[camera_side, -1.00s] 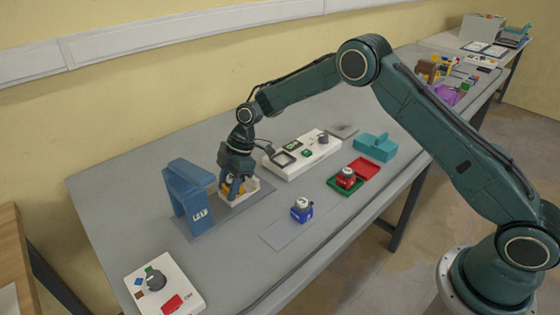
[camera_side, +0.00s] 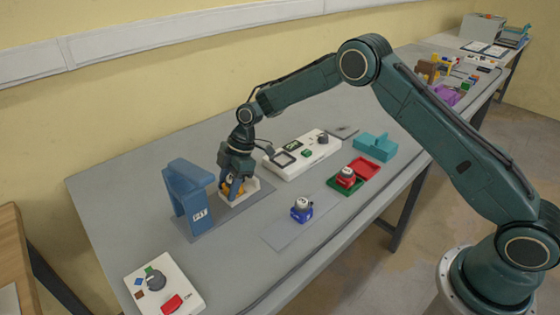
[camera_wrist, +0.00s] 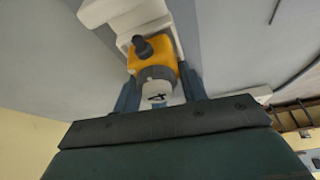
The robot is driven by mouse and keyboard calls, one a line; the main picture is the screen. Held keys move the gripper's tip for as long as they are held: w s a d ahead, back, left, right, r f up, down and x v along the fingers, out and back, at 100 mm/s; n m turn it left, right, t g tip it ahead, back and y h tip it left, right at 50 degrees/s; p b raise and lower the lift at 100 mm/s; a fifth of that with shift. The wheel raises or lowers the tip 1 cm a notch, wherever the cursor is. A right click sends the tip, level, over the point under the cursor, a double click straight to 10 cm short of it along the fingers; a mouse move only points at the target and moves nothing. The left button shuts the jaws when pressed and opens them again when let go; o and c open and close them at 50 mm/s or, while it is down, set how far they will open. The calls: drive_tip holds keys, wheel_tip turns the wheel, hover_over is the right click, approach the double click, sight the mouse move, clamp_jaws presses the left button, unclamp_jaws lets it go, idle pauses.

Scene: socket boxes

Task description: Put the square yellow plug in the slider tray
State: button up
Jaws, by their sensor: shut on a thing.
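My gripper (camera_side: 234,186) points down at the white slider tray (camera_side: 254,191), beside the blue arch-shaped stand (camera_side: 188,192). It is shut on the square yellow plug (camera_side: 230,188), which is mostly hidden by the fingers in the side view. In the wrist view the yellow plug (camera_wrist: 153,57) sits between the two blue fingers (camera_wrist: 159,100). It has a dark knob and a grey and white round top marked with a dark figure. The white tray (camera_wrist: 125,18) is right behind it there. I cannot tell whether the plug rests on the tray floor.
A white panel with a dark square frame (camera_side: 302,154) lies behind the tray. A teal holder (camera_side: 375,147) is at right, a white control box (camera_side: 163,285) front left.

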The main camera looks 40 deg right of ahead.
sight(228, 179)
drive_tip(key=shift+s+d+f, duration=0.15)
drive_tip(key=shift+f, duration=0.5)
drive_tip(key=o, duration=1.2)
drive_tip(key=shift+c, duration=0.2)
drive_tip(key=shift+s, duration=0.1)
drive_tip(key=shift+c, duration=0.6)
drive_tip(key=shift+r, duration=0.6)
drive_tip(key=shift+c, duration=0.6)
drive_tip(key=o, duration=0.4)
drive_tip(key=shift+r, duration=0.3)
drive_tip(key=shift+w+r, duration=0.2)
drive_tip(key=shift+r, duration=2.6)
